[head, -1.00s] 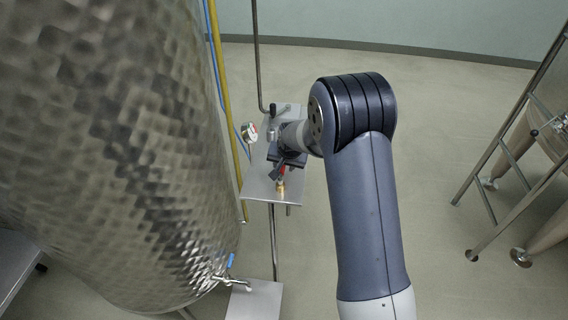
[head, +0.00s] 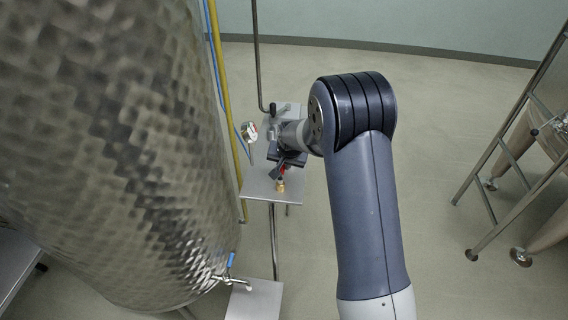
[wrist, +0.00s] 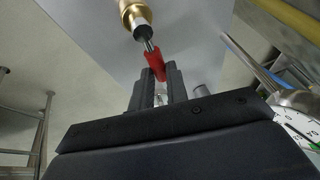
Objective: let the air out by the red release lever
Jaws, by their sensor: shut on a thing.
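The red release lever (wrist: 154,62) shows in the wrist view, reaching from a brass valve fitting (wrist: 134,12) into the space between my black fingers. My gripper (wrist: 161,74) is shut on the lever's red end. In the head view only a small bit of the red lever (head: 283,171) shows, just above the brass fitting (head: 280,186) on a small steel plate (head: 257,190). My gripper (head: 286,161) is partly hidden there by my own arm.
A round dial gauge (head: 249,131) stands left of my gripper, and it also shows at the right of the wrist view (wrist: 302,126). A large dimpled steel vat (head: 110,150) fills the left. A yellow pipe (head: 225,100) runs beside it. Open floor lies right of my arm.

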